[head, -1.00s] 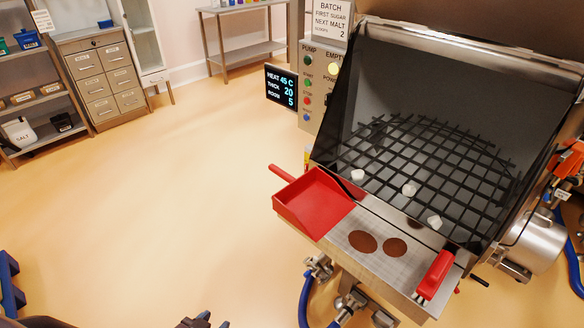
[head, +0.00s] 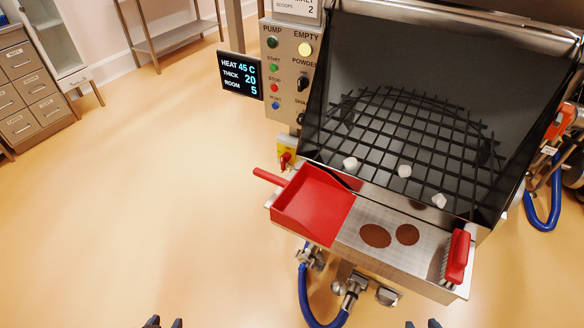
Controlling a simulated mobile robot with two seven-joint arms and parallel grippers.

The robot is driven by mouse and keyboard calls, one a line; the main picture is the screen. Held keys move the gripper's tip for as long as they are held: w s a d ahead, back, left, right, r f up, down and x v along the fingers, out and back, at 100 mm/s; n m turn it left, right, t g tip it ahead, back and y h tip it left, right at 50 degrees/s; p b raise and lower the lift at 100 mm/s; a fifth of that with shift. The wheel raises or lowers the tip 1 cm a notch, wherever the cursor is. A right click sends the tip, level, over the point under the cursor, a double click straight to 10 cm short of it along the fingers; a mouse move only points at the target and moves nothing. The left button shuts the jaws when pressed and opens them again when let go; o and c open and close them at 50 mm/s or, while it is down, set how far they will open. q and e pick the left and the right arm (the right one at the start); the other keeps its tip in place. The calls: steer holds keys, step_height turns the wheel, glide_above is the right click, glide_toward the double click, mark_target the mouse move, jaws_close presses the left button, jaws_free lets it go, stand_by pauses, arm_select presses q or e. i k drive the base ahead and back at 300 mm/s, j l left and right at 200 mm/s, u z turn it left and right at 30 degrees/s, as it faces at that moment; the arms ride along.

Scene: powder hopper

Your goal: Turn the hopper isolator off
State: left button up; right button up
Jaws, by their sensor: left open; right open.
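The hopper isolator is a red rotary handle (head: 285,160) on a yellow plate (head: 287,142), low on the hopper's left side, below the control panel. It is small in the head view, and I cannot clearly read its setting. My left gripper (head: 164,324) shows only its fingertips at the bottom edge, apart and empty, well below and left of the isolator. My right gripper (head: 422,324) also shows only its fingertips at the bottom edge, apart and empty, below the hopper's front shelf.
The hopper's black grid (head: 400,135) holds several white lumps. A red scoop (head: 313,205) and a red brush (head: 458,256) lie on the steel shelf (head: 345,240); the scoop's handle juts out just below the isolator. The control panel (head: 290,75) stands above. Floor at left is clear.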

mark_target(285, 158)
steer(key=i+j, duration=0.2)
steer(key=j, duration=0.2)
steer(key=i+j+z, duration=0.15)
steer(key=j, duration=0.3)
steer(key=i+j, duration=0.2)
steer(key=j, duration=0.25)
steer(key=i+j+z, duration=0.1)
steer(key=j, duration=0.3)
steer(key=i+j, duration=0.2)
steer(key=j, duration=0.3)
steer(key=i+j+z, duration=0.15)
steer(key=j, duration=0.3)
steer(key=i+j, duration=0.1)
steer(key=j, duration=0.35)
steer(key=i+j+z, duration=0.1)
steer(key=j, duration=0.35)
